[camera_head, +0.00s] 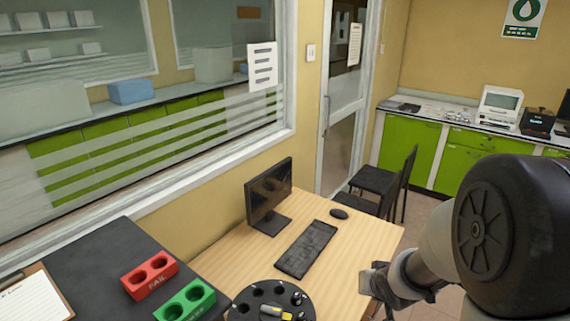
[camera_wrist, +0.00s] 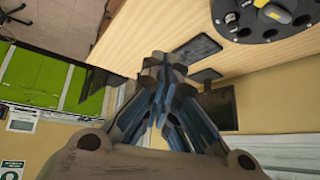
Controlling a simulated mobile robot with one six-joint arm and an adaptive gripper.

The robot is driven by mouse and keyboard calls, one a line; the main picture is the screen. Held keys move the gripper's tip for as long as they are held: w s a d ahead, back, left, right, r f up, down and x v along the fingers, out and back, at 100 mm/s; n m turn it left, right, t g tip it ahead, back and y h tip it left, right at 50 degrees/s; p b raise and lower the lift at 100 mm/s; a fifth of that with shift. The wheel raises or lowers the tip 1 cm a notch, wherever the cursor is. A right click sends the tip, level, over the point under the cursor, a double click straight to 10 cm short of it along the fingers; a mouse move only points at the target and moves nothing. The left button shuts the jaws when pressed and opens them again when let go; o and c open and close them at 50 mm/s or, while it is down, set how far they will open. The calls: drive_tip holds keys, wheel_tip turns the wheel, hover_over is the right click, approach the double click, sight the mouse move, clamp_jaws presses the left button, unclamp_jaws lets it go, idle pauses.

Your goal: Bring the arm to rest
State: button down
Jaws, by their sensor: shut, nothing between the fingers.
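My gripper (camera_wrist: 158,64) is in the middle of the wrist view. Its fingers are together with nothing between them. In the head view my arm comes in from the right, and its lower end hangs in front of the right edge of the wooden desk (camera_head: 353,243). The finger detail is too small to make out there. My gripper looks clear of the things on the desk.
The desk holds a monitor (camera_head: 268,196), keyboard (camera_head: 306,249), mouse (camera_head: 339,213) and round black holder (camera_head: 242,300). Red (camera_head: 150,276) and green (camera_head: 188,302) blocks sit on the dark table left. A black chair (camera_head: 376,183) stands behind the desk. Green cabinets (camera_head: 408,145) line the back.

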drive_tip(key=s+r+h, duration=0.1)
drive_tip(key=s+r, duration=0.3)
drive_tip(key=r, duration=0.3)
drive_tip(key=s+a+r+g, duration=0.1)
drive_tip(key=s+a+r, duration=0.1)
drive_tip(key=s, duration=0.5)
drive_tip(key=s+a+r+n+g, duration=0.1)
drive_tip(key=s+r, duration=0.3)
drive_tip(key=s, duration=0.4)
drive_tip(key=s+a+r+y, duration=0.1)
drive_tip(key=s+a+r, duration=0.2)
drive_tip(key=s, duration=0.5)
drive_tip(key=shift+s+a+r+n+g, duration=0.2)
drive_tip(key=shift+a+r+n+g, duration=0.1)
drive_tip(key=shift+r+n+g, duration=0.1)
idle(0.5)
